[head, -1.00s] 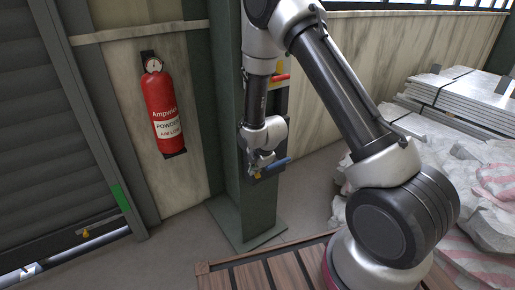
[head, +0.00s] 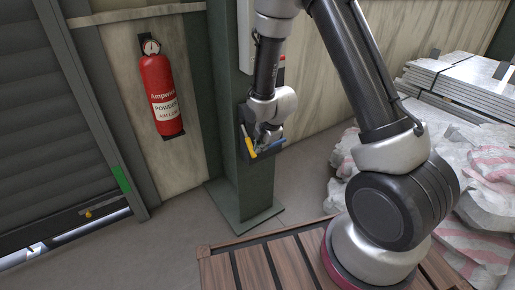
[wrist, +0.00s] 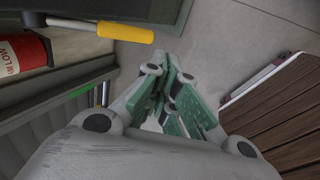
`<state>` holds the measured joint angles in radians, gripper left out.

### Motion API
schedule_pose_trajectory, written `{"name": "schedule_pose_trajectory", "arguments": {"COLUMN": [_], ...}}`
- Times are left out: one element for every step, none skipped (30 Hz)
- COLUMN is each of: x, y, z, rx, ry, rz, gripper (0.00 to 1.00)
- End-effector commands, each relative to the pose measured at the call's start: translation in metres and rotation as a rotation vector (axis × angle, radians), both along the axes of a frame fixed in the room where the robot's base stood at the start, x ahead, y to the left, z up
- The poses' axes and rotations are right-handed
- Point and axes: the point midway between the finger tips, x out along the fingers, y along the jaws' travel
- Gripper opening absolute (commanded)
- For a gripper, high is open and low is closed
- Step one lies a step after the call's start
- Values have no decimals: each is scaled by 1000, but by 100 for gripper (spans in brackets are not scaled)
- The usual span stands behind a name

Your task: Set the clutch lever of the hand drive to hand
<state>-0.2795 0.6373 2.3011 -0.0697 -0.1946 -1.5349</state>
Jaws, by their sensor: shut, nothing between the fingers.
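In the wrist view the yellow grip (wrist: 126,31) lies at the upper left on a thin metal rod, apart from my fingers. My gripper (head: 262,140) points down in front of the box, close to both grips. In the wrist view my gripper (wrist: 170,85) has its fingers together and empty. Its body hides the lever pivots. No legible marking tells which is the clutch lever.
A red fire extinguisher (head: 160,95) hangs on the wall left of the post. A red part (head: 281,60) sits higher on the post. White sacks (head: 480,185) and stacked metal sheets (head: 460,80) lie at the right. A wooden slatted deck (head: 285,262) is in front.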

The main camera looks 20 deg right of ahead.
Motion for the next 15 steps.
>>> {"name": "schedule_pose_trajectory", "arguments": {"x": [-6,-9,-14,-18,-21,-26,-28,-31,-34,-35,-36,-37,-38,-39,-39], "y": [-2,-3,-5,-6,-7,-8,-9,-10,-11,-11,-12,-12,-12,-13,-13], "z": [6,9,14,17,20,23,26,28,30,31,32,33,34,34,34], "rx": [0,1,0,0,1,0,1,1,0,0,0,0,0,0,0], "ry": [-1,-2,-1,-1,-2,-1,-2,-2,-1,0,-1,-1,-1,-1,0], "rz": [0,0,0,0,0,0,0,0,0,0,0,0,0,0,0], "gripper": [0,0,0,0,0,0,0,0,0,0,0,0,0,0,0]}}
